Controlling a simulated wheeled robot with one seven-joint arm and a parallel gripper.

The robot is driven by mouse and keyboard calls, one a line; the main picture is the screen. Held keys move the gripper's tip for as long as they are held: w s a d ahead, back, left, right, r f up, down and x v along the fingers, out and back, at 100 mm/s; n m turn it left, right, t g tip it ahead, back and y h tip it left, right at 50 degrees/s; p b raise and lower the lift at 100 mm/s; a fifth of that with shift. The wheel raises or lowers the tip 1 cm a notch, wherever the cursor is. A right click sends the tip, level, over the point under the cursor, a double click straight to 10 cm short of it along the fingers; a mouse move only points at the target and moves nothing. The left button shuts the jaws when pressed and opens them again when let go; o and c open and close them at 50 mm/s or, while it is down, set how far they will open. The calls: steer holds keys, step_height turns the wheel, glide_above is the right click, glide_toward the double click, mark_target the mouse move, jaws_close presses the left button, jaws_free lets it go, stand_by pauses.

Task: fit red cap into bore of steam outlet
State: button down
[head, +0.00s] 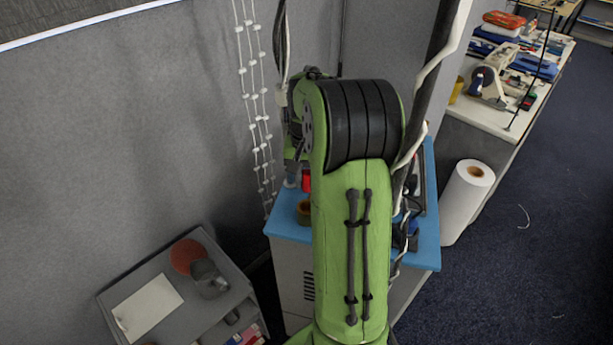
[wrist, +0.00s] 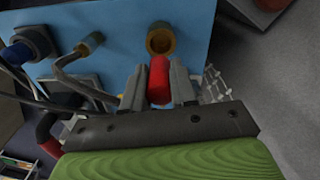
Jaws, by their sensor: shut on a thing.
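The red cap (wrist: 160,80) is a small red cylinder between the two grey fingers of my gripper (wrist: 159,82), which is shut on it. In the wrist view, a brass-coloured round fitting with an open bore, which looks like the steam outlet (wrist: 161,39), sits on the blue surface just beyond the cap. The cap appears apart from it; the height gap cannot be told. In the head view, the red cap (head: 306,181) shows left of my green arm, and the brown fitting (head: 303,212) sits below it in the picture, partly hidden by the arm.
The blue tabletop (head: 285,228) also bears a smaller tan fitting with a hose (wrist: 90,43) and a dark blue fitting (wrist: 36,40). Cables hang near my arm. A grey cabinet (head: 230,270) stands at lower left. A white roll (head: 467,200) stands at right.

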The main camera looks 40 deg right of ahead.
steer(key=shift+f+b, duration=1.95)
steer(key=shift+f, duration=0.9)
steer(key=shift+f+b, duration=0.75)
steer(key=shift+f, duration=0.35)
steer(key=c, duration=0.8)
jaws_free()
steer(key=shift+r, duration=0.1)
step_height(320, 180, up, 16)
steer(key=p, duration=0.3)
glide_above(306, 172)
steer(key=shift+d, duration=0.1)
steer(key=shift+b, duration=0.3)
